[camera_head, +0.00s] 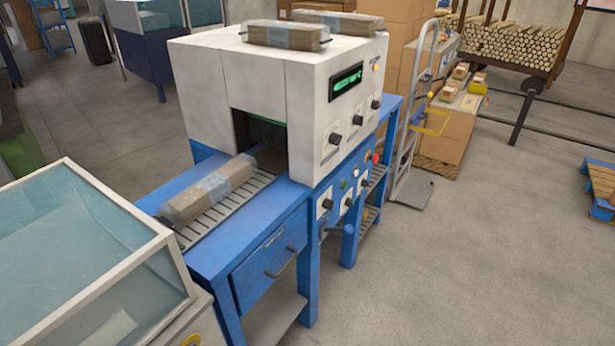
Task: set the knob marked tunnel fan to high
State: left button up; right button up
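A white shrink-tunnel-like machine (255,85) stands on a blue frame in the middle of the head view. Its right-hand face carries a lit green display (346,81) and black knobs: a near one (336,139), a middle one (358,120) and a far one (376,104). Below, the blue frame has more dark knobs on pale plates, at the near end (327,204), in the middle (349,202) and farther along (364,183). The markings are too small to read, so I cannot tell which knob is the tunnel fan or its setting. Neither gripper shows.
A wrapped package (209,190) lies on the roller conveyor (225,208) before the tunnel mouth. A glass-topped case (85,260) fills the lower left. A hand truck (415,120) and cartons (445,135) stand behind right. The floor (480,260) at right is clear.

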aim_at(357, 120)
jog(key=l+u, duration=0.1)
jog(key=u, duration=0.35)
jog(key=i+l+u, duration=0.25)
jog(key=l, duration=0.3)
jog(key=l+u, duration=0.3)
jog(key=l, duration=0.25)
jog(key=l+u, duration=0.25)
jog(key=l, duration=0.35)
jog(key=i, duration=0.05)
